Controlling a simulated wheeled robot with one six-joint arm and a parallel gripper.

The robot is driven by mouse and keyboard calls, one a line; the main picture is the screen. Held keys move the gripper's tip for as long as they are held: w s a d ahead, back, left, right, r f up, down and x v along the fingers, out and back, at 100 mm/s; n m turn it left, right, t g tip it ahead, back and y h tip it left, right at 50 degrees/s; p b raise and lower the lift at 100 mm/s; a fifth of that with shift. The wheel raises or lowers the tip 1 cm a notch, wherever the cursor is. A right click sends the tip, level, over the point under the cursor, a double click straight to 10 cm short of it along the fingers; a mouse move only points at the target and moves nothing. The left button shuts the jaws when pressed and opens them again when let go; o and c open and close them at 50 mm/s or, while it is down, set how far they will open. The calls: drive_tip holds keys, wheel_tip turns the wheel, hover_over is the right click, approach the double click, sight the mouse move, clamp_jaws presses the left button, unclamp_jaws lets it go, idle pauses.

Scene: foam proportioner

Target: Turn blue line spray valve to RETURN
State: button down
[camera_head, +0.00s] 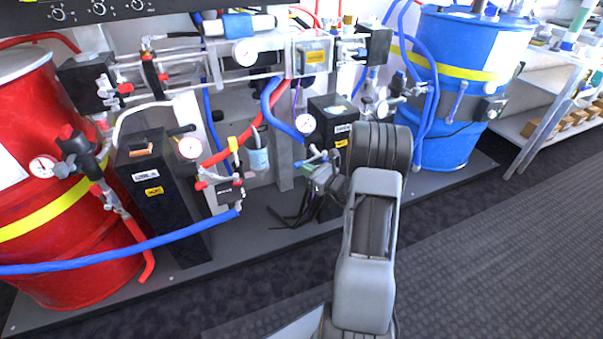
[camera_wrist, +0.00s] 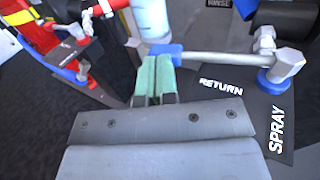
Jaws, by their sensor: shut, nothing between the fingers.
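The blue line spray valve shows in the wrist view as a metal lever (camera_wrist: 215,58) with a blue end cap (camera_wrist: 165,52) at its left and a blue hub (camera_wrist: 284,66) at its right. Its dark plate (camera_wrist: 255,95) reads RETURN just below the lever, SPRAY at lower right and RINSE at the top. The lever points left, nearest the RETURN word. My gripper (camera_wrist: 155,80) has its green-padded fingers shut together and empty, right at the blue end cap. I cannot tell whether they touch it. In the head view my arm partly hides my gripper (camera_head: 318,172).
A red drum (camera_head: 55,190) stands left and a blue drum (camera_head: 455,90) right. Black boxes (camera_head: 155,195), gauges and red and blue hoses crowd the space around my gripper. A blue hose (camera_head: 130,252) crosses the front left. The carpet at right front (camera_head: 480,260) is clear.

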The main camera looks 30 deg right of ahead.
drive_tip(key=shift+x, duration=1.35)
drive_tip(key=shift+r, duration=0.1)
